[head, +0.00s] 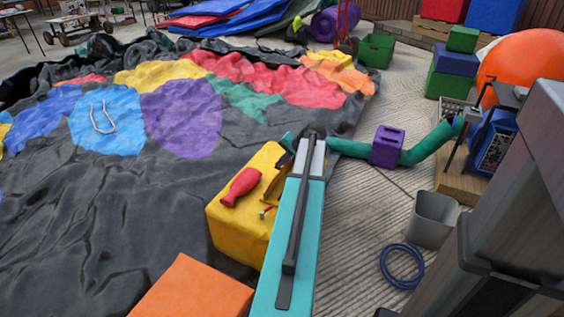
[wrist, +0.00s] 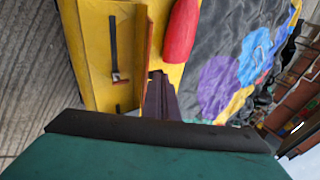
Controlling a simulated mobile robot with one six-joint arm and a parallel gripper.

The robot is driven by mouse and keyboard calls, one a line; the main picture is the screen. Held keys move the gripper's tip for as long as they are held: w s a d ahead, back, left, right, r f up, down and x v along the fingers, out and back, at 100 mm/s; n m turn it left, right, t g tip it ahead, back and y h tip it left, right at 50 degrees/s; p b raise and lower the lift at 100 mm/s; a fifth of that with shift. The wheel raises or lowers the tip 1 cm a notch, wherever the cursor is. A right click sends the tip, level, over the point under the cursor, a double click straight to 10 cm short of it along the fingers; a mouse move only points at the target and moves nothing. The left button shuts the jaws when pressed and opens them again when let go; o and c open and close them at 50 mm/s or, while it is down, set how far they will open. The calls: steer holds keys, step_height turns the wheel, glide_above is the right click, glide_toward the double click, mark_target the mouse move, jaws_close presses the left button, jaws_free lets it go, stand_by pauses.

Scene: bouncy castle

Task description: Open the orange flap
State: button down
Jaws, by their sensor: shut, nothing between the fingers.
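A yellow block (head: 232,226) stands at the edge of the black sheet, with a red bottle-shaped thing (head: 241,186) on top. In the wrist view, a narrow orange strip (wrist: 146,48), seemingly the flap edge-on, stands up from the block's yellow face (wrist: 92,45). A dark strip with a small hooked end (wrist: 115,45) lies left of it. My gripper (wrist: 158,78) is shut and empty, its tip close to the lower end of the orange strip; I cannot tell whether they touch. In the head view my arm hides part of the block and most of the flap.
An orange block (head: 190,288) lies in front of the yellow block. The black sheet with coloured patches (head: 90,220) spreads left. A green tube through a purple block (head: 387,146), a grey bin (head: 433,218) and a blue ring (head: 402,264) are right. Paving between is clear.

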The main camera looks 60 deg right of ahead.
steer(key=shift+w+r+g+p, duration=0.15)
steer(key=shift+w+g+p, duration=0.3)
steer(key=shift+p, duration=0.5)
steer(key=p, duration=0.1)
steer(key=w+g+p, duration=0.1)
steer(key=p, duration=0.1)
steer(key=shift+r, duration=0.25)
steer(key=shift+w+g+p, duration=0.55)
steer(key=shift+g+p, duration=0.1)
steer(key=shift+p, duration=0.6)
steer(key=shift+w+f+g+p, duration=0.25)
steer(key=shift+w+g+p, duration=0.35)
steer(key=shift+p, duration=0.4)
steer(key=shift+w+f+g+p, duration=0.2)
steer(key=shift+w+g+p, duration=0.2)
steer(key=shift+w+p, duration=0.5)
